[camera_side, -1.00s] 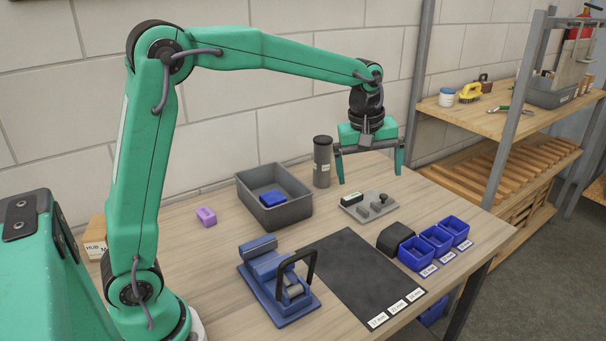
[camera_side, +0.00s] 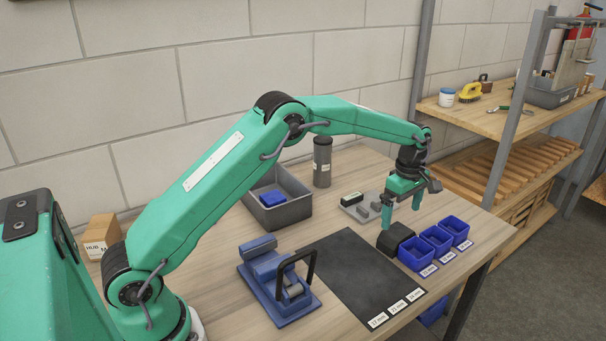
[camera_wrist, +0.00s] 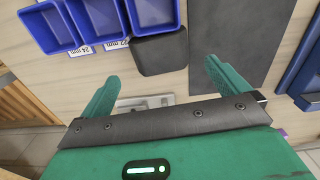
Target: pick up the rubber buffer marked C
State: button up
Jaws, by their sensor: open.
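No mark C is legible in either view, so I cannot confirm which thing is the buffer. A black block with rounded edges (camera_side: 396,237) stands on the table beside the left blue bin; it also shows in the wrist view (camera_wrist: 160,52). My gripper (camera_side: 402,212) is low over the table, pointing down, just above or behind this block. In the wrist view my gripper (camera_wrist: 162,72) is open and empty, with the block ahead between the lines of its fingers. Whether the fingers overlap the block in height I cannot tell.
Several blue bins (camera_side: 438,238) with size labels stand right of the block. A dark mat (camera_side: 360,275) lies to the left. A grey plate (camera_side: 352,208) with small parts is behind. A blue clamp fixture (camera_side: 270,280) and grey crate (camera_side: 290,212) stand farther left.

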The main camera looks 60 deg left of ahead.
aim_at(398, 231)
jog(key=shift+f, duration=1.35)
jog(key=shift+f, duration=2.6)
jog(key=c, duration=1)
